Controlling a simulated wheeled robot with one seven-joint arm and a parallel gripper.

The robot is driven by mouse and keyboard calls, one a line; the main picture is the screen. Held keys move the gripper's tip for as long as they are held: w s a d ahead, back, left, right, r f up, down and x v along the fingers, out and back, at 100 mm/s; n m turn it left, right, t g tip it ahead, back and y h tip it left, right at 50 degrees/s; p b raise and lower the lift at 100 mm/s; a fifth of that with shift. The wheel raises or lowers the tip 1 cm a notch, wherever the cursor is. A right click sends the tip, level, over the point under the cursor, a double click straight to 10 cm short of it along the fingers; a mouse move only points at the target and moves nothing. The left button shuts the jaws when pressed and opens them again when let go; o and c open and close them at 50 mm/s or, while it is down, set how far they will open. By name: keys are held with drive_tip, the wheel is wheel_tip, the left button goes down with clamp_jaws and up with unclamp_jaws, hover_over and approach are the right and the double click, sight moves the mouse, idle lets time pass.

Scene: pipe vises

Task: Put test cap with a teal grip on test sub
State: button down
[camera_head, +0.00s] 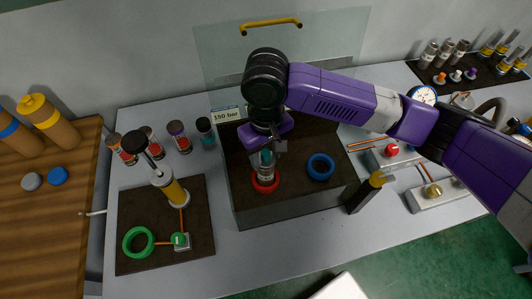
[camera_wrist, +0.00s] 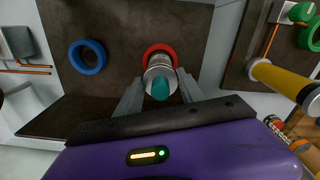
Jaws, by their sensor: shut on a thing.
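The test cap with a teal grip (camera_head: 266,157) is in my gripper (camera_head: 268,151). In the wrist view the teal grip (camera_wrist: 161,88) sits between the two fingers (camera_wrist: 162,82) of my gripper. The silver test sub (camera_head: 265,173) stands upright inside the red ring on the dark bench; it also shows in the wrist view (camera_wrist: 157,66). The cap is in line with the sub's top, at or just above it. I cannot tell whether they touch, as the grip and fingers hide the joint.
The red ring (camera_head: 264,186) surrounds the sub's foot. A blue ring (camera_head: 320,167) lies to its right, empty. Several capped bottles (camera_head: 180,139) stand at the left. A black-and-yellow post (camera_head: 362,192) stands right of the bench. A clear panel (camera_head: 220,50) rises behind. More caps (camera_head: 455,76) lie at back right.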

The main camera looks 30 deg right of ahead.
sight(266, 153)
drive_tip(key=shift+f+b, duration=0.35)
drive_tip(key=shift+f, duration=0.25)
drive_tip(key=c, duration=0.6)
unclamp_jaws()
drive_tip(key=shift+c, duration=0.2)
wheel_tip(266, 153, up, 8)
drive_tip(key=shift+f+b, duration=0.1)
drive_tip(key=shift+b, duration=0.25)
